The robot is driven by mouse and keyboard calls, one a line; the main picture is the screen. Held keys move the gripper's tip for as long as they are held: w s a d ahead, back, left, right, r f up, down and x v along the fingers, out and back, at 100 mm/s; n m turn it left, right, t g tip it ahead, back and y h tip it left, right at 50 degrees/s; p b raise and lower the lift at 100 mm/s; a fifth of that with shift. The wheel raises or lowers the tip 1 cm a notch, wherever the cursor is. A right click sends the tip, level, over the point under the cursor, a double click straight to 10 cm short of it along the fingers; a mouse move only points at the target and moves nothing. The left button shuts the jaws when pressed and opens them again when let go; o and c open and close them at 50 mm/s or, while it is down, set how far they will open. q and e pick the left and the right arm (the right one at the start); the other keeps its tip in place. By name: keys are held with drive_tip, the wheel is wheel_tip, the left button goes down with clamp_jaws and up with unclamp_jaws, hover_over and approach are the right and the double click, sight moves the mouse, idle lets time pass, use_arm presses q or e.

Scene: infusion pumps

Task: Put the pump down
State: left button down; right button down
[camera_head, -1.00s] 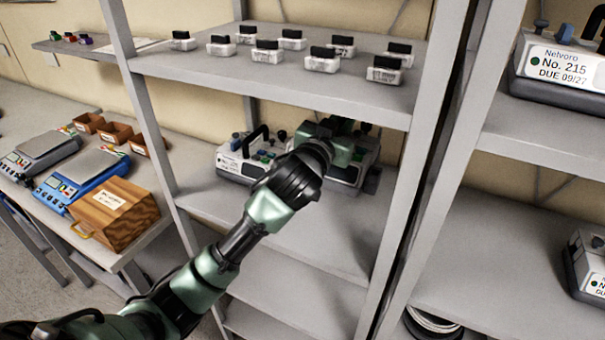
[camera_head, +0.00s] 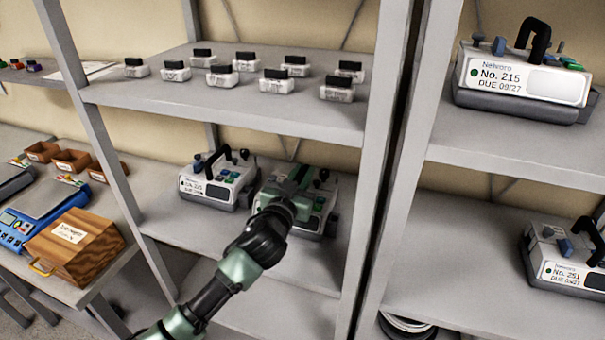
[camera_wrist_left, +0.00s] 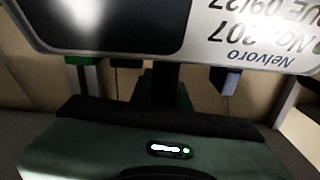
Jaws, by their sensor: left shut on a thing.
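My left gripper (camera_head: 290,180) is shut on the handle of a white and grey pump (camera_head: 318,203). The pump is upright on or just above the middle shelf (camera_head: 190,240); I cannot tell whether its base touches. My wrist and gripper hide much of its front and top. In the left wrist view, the pump's label (camera_wrist_left: 250,30) shows upside down and reads Nelvoro No. 207, due 09/27. A similar pump (camera_head: 215,182) with a black handle stands just left of it on the same shelf.
The upper shelf (camera_head: 235,110) above my gripper holds several small white boxes with black tops. A grey post (camera_head: 375,170) stands to the right. The right-hand rack holds pump No. 215 (camera_head: 530,80) and pump No. 251 (camera_head: 570,265). The front of the middle shelf is clear.

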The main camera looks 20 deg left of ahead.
use_arm(q)
drive_tip(key=c, duration=1.8)
unclamp_jaws()
drive_tip(key=o, duration=0.5)
drive_tip(key=shift+c, duration=0.2)
drive_tip(key=shift+s, duration=0.1)
drive_tip(key=shift+s+f, duration=0.1)
drive_tip(key=shift+s, duration=0.25)
drive_tip(key=s+b, duration=0.2)
drive_tip(key=s, duration=0.9)
drive_tip(key=shift+s+b, duration=0.15)
drive_tip(key=shift+b, duration=0.25)
drive_tip(key=shift+a, duration=0.1)
